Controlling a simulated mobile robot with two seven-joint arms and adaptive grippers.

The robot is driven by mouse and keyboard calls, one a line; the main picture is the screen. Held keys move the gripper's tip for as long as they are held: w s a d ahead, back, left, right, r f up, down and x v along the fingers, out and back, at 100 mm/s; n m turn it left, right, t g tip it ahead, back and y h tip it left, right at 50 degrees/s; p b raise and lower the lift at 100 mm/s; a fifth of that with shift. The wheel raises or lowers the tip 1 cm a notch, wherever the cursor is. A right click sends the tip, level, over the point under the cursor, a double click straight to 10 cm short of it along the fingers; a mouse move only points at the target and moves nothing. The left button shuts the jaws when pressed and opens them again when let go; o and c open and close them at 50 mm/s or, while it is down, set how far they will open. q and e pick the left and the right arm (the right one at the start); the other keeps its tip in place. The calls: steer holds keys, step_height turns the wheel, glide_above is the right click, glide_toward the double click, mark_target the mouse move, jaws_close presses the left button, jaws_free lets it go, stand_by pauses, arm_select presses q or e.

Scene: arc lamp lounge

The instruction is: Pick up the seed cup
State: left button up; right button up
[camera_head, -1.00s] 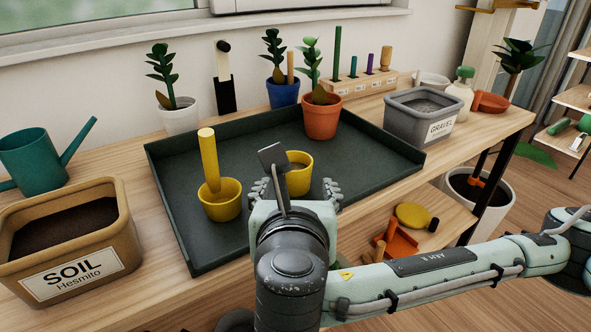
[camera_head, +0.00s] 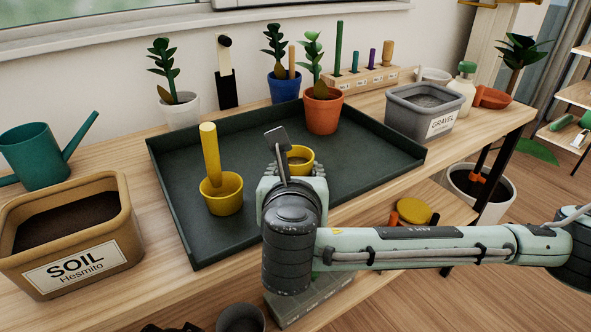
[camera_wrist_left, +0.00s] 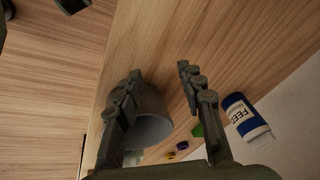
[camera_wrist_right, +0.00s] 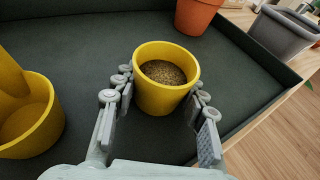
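The seed cup (camera_wrist_right: 150,98) is a yellow cup filled with brown seeds, upright on the dark tray (camera_head: 250,235). In the head view the seed cup (camera_head: 301,158) is partly hidden by my right gripper. My right gripper (camera_wrist_right: 163,98) is open, with one finger on each side of the cup and small gaps showing. A second yellow cup (camera_head: 222,196) stands to the left with a thick yellow stick upright in it. My left gripper (camera_wrist_left: 160,88) is open over wood boards, away from the tray; a grey pot (camera_wrist_left: 150,120) shows beside its left finger.
An orange pot (camera_head: 323,115) with a plant stands in the tray behind the seed cup. A gravel bin (camera_head: 420,112) is to the right, a soil bin (camera_head: 70,235) to the left. The tray's raised rim runs around. A labelled bottle (camera_wrist_left: 245,117) is right of my left gripper.

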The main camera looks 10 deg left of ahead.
arm_select(q)
steer(key=shift+s, duration=0.15)
arm_select(e)
steer(key=c, duration=0.5)
arm_select(q)
steer(key=shift+s+a+f, duration=0.1)
arm_select(e)
steer(key=shift+c, duration=0.2)
